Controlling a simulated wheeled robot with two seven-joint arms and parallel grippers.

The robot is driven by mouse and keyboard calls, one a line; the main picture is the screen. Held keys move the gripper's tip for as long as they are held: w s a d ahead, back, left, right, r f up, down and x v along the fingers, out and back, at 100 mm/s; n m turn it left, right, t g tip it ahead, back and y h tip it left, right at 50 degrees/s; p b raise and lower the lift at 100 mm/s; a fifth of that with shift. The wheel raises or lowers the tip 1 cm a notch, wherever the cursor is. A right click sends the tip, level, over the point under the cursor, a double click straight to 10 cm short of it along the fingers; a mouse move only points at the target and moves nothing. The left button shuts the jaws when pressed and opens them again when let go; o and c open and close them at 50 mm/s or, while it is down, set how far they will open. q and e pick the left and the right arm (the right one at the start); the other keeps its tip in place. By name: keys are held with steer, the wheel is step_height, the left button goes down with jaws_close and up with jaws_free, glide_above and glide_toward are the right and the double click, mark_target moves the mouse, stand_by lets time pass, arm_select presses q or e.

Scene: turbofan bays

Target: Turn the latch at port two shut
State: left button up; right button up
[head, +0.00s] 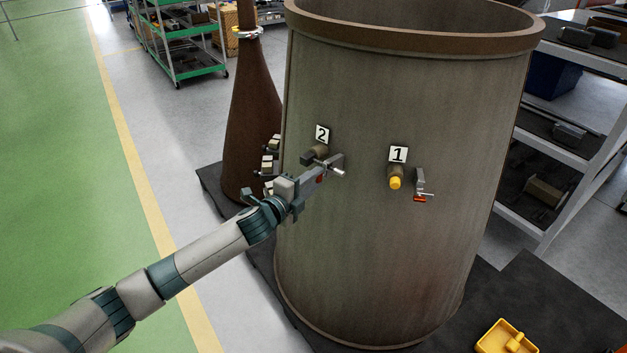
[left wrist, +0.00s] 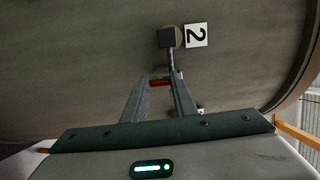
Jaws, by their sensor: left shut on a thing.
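Port two (head: 320,151) is a short brown stub on the large grey-brown drum, below the "2" label (head: 322,134). A dark block (head: 307,158) sits at its mouth and also shows in the left wrist view (left wrist: 167,37). My left gripper (head: 329,171) reaches in from the left and is shut on the port two latch. The latch's red grip (left wrist: 160,82) shows between the fingers in the left wrist view. The fingers hide much of the latch in the head view, so its exact angle is hard to tell. My right gripper is not in view.
Port one (head: 395,173) carries a yellow cap (head: 395,183), with its own red-tipped latch (head: 420,190) beside it. A brown cone (head: 254,115) stands behind the drum (head: 390,260) at left. A yellow tray (head: 507,338) lies at lower right. Shelving stands at right.

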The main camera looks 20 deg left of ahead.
arm_select(q)
steer(key=o, duration=1)
steer(key=shift+o, duration=0.2)
steer(key=shift+s+a, duration=0.1)
steer(key=b+v, duration=0.6)
steer(key=v, duration=1.1)
steer(key=shift+s+f, duration=0.1)
